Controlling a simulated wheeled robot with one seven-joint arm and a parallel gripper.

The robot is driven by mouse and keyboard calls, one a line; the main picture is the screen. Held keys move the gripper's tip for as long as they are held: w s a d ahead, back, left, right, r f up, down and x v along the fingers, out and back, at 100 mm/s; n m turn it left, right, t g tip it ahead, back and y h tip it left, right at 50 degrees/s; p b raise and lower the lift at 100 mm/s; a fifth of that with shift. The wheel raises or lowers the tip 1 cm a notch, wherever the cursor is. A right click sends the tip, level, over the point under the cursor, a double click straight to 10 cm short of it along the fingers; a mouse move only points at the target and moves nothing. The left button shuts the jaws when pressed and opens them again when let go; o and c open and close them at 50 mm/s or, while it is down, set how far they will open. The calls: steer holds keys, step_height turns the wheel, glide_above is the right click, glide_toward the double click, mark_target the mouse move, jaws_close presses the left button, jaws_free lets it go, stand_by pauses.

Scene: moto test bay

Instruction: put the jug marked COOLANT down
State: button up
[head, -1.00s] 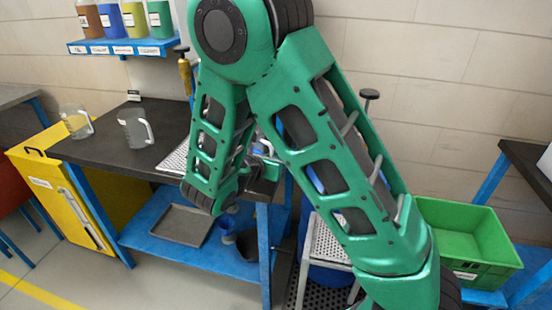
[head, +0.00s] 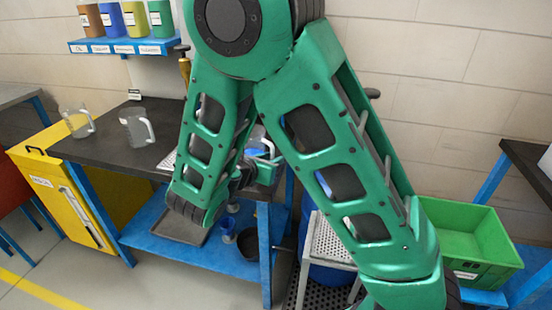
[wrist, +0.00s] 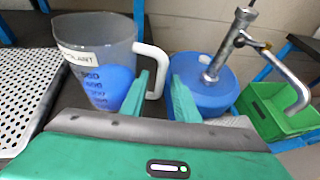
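The COOLANT jug (wrist: 100,65) is a clear jug with blue liquid, a white label and a white handle (wrist: 153,60). In the wrist view it looks upright beside a perforated metal tray (wrist: 25,85); its base is hidden. My gripper (wrist: 160,80) has its two green fingers apart, one on each side of the handle, with a gap showing beside it. In the head view my arm hides most of the jug and the gripper, at the right end of the dark bench (head: 100,150).
A blue drum with a metal hand pump (wrist: 215,70) stands close right of the handle. A green crate (head: 472,235) is farther right. Two clear jugs (head: 77,120) (head: 136,128) stand on the bench's left part. A bottle shelf (head: 120,46) hangs above.

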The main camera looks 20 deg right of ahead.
steer(key=v, duration=0.7)
steer(key=shift+s+a+r, duration=0.1)
steer(key=shift+a, duration=0.05)
steer(key=shift+d+m, duration=0.4)
steer(key=shift+d, duration=0.1)
steer(key=s+d+f+m+g+y, duration=0.2)
steer(key=s+d+m+g+y, duration=0.25)
steer(key=d+m, duration=0.65)
steer(key=s+a+r+m+y, duration=0.2)
steer(key=s+r+m+y, duration=0.4)
steer(key=m, duration=0.9)
steer(key=s+d+f+m+g, duration=0.1)
steer(key=s+d+m+g, duration=0.1)
steer(key=s+d, duration=0.3)
steer(key=s+d+f+m+g, duration=0.1)
steer(key=s+d+m, duration=0.3)
steer(key=s, duration=0.9)
steer(key=shift+d+g, duration=0.85)
steer(key=shift+d, duration=0.35)
